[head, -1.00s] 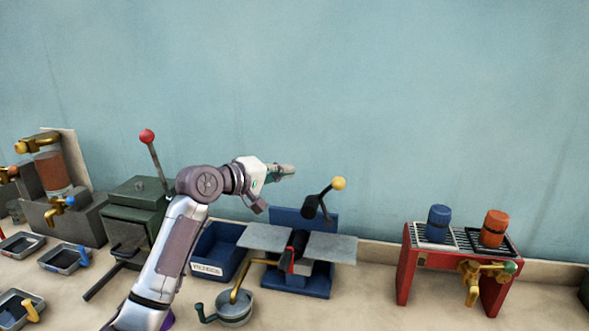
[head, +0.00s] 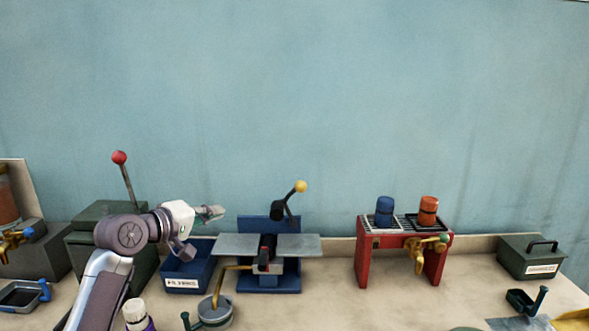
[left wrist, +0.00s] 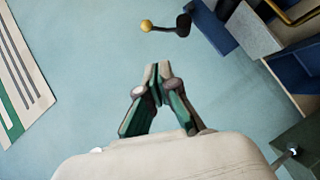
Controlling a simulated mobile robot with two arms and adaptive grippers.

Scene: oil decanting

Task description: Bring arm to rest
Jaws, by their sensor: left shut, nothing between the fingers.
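My left arm comes in from the lower left in the head view. Its gripper (head: 211,213) is raised above the blue bin (head: 187,270), pointing right towards the wall. In the left wrist view the gripper's fingertips (left wrist: 158,72) are together with nothing between them, against the plain wall. My right arm and gripper are not in view.
Right of my gripper stands a blue press (head: 268,282) with a yellow-knobbed lever (head: 300,187). A green box with a red-knobbed lever (head: 120,158) stands behind my arm. A red stand (head: 363,257) holds a blue canister (head: 384,211) and an orange canister (head: 428,211).

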